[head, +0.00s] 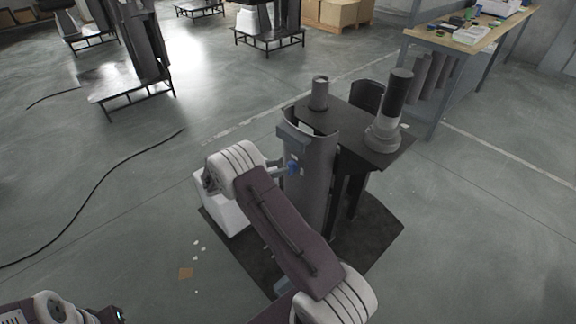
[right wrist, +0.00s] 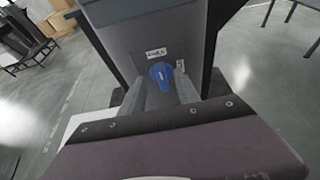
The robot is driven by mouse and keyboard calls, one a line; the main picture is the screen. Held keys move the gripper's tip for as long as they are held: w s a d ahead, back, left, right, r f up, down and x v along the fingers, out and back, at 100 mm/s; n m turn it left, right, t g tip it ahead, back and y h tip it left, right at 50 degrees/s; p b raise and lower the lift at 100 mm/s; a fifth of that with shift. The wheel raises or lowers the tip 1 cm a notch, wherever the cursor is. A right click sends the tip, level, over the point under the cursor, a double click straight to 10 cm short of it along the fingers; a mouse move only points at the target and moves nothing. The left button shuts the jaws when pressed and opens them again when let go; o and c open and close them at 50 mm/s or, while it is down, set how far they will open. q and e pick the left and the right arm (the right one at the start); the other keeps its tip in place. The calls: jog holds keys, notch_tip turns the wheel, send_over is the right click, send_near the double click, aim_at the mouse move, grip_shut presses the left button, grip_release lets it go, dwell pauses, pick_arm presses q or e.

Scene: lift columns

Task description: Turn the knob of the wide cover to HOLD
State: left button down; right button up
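The wide cover (head: 318,185) is a tall grey curved panel on the front of a dark column stand. Its blue knob (head: 293,168) shows on the left part of the cover, and in the right wrist view (right wrist: 161,75) it faces me. A small white label (right wrist: 156,52) lies above the knob and another (right wrist: 180,66) to its right; the lettering is too small to read surely. My right gripper (right wrist: 162,92) is open, its two grey fingers apart, with the knob showing between and beyond the tips. Contact cannot be told. My left arm shows only at the bottom left edge.
A dark tabletop (head: 344,123) behind the cover bears a small grey cylinder (head: 319,93) and a tall black and grey column (head: 394,105). A white box (head: 226,208) stands left of the cover's base. A workbench (head: 462,38) is at back right. Floor at left is open, with a cable.

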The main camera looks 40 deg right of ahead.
aim_at(288, 165)
jog(key=x, duration=0.3)
jog(key=shift+d+f, duration=0.2)
jog(key=shift+d, duration=0.05)
jog(key=shift+d+f, duration=0.1)
jog(key=shift+d, duration=0.35)
jog(key=shift+w+d+f, duration=0.1)
jog(key=shift+d, duration=0.05)
jog(key=shift+c, duration=0.4)
grip_shut()
